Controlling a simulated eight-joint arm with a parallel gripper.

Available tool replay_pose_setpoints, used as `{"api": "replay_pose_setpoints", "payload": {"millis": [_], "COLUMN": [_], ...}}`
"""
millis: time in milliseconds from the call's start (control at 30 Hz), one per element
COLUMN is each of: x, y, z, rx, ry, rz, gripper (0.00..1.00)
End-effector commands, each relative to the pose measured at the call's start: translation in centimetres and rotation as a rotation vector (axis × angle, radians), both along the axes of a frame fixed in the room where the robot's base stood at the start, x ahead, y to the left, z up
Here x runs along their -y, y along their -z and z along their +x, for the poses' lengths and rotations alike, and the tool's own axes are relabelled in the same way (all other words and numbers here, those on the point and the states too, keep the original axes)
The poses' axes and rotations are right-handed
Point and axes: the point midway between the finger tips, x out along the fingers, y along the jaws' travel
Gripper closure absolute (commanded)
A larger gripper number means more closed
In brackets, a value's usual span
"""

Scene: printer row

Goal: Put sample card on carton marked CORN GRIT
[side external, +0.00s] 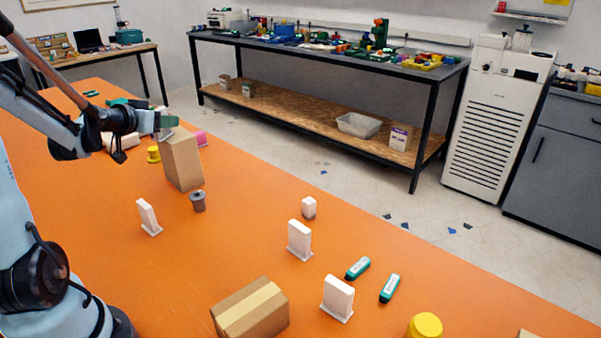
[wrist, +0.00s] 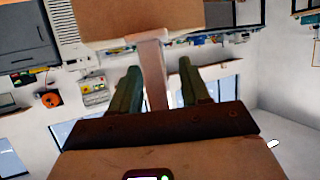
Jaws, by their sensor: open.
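My gripper (side external: 167,122) is at the upper left in the side external view, just above the upper left edge of a tall brown carton (side external: 184,163). In the wrist view my gripper (wrist: 158,68) has its two green fingers spread apart. A pale, narrow card-like piece (wrist: 152,55) shows between them, with bare space on both sides. It reaches up to a brown surface (wrist: 125,20), likely the carton. A small pale patch (side external: 166,134) shows under the fingers in the side view; I cannot tell whether it rests on the carton. No carton marking is readable.
The orange table (side external: 240,230) holds a grey spool (side external: 198,202), white upright pieces (side external: 299,241), a taped carton (side external: 250,311), teal devices (side external: 358,268) and a yellow cylinder (side external: 424,326). A pink object (side external: 200,139) lies behind the tall carton. The table's middle has free room.

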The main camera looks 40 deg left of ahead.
Motion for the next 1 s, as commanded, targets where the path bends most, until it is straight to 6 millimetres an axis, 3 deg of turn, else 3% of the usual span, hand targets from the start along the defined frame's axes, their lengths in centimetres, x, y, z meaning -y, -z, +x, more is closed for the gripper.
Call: {"api": "replay_pose_setpoints", "payload": {"millis": [400, 667, 767, 867, 1000], "x": [1.8, 2.8, 5.0, 8.8, 16.2], "y": [-2.0, -2.4, -2.2, -1.8, -0.7], "z": [-4.5, -5.2, -4.1, -2.6, -1.1], "rx": [0.000, -0.006, -0.030, -0.082, -0.196], "ry": [-0.002, 0.011, 0.051, 0.119, 0.230], "rz": [0.000, -0.006, -0.031, -0.074, -0.139], "gripper": [0.54, 0.54, 0.54, 0.54, 0.54]}}
